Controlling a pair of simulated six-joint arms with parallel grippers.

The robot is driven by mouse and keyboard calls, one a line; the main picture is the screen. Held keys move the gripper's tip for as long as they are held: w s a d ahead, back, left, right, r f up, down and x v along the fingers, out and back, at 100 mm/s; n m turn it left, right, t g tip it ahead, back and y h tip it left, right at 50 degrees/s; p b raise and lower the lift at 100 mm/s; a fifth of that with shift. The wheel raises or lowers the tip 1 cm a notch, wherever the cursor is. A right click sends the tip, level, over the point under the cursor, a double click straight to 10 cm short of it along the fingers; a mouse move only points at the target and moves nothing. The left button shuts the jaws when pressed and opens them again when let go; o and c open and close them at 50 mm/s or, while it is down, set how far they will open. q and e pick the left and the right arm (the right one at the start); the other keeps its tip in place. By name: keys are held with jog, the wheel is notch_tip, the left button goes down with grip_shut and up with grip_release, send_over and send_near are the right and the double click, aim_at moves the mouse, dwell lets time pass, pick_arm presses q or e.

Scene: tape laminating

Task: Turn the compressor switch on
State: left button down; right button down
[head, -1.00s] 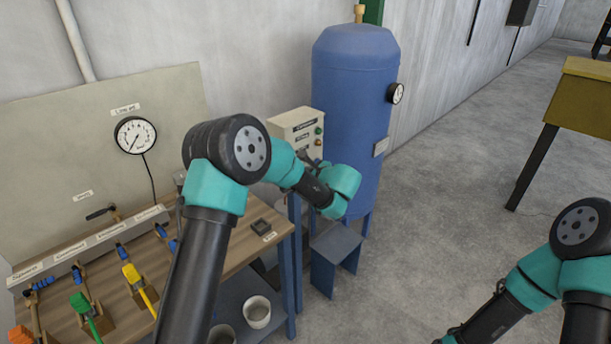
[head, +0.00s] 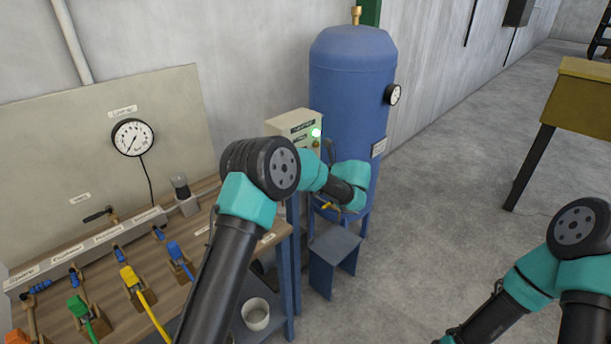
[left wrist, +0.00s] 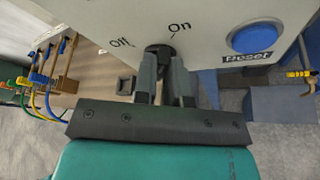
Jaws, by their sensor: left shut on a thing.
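The compressor control box (head: 291,120) stands at the front left of the blue compressor tank (head: 350,90). A bright green lamp (head: 316,132) is lit on its face. In the left wrist view the black switch knob (left wrist: 160,49) sits on the pale panel between the printed words Off and On. My left gripper (left wrist: 163,62) has its two fingers closed around this knob. The knob's exact angle is partly hidden by the fingers. In the head view the switch and my left fingers are hard to make out near the box. My right gripper is out of view.
A blue Reset button (left wrist: 254,38) is right of the switch. The wooden bench (head: 62,262) carries coloured valves and hoses, with a wall gauge (head: 132,137) behind.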

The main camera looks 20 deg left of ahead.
pick_arm(q)
jog(key=shift+w+m+g, duration=0.1)
jog(key=shift+m+g, duration=0.3)
jog(key=shift+m, duration=0.3)
jog(key=shift+y, duration=0.3)
jog(key=c, duration=1.2)
grip_release()
jog(key=shift+d, duration=0.1)
jog(key=v, duration=1.7)
jog(key=shift+d, duration=0.1)
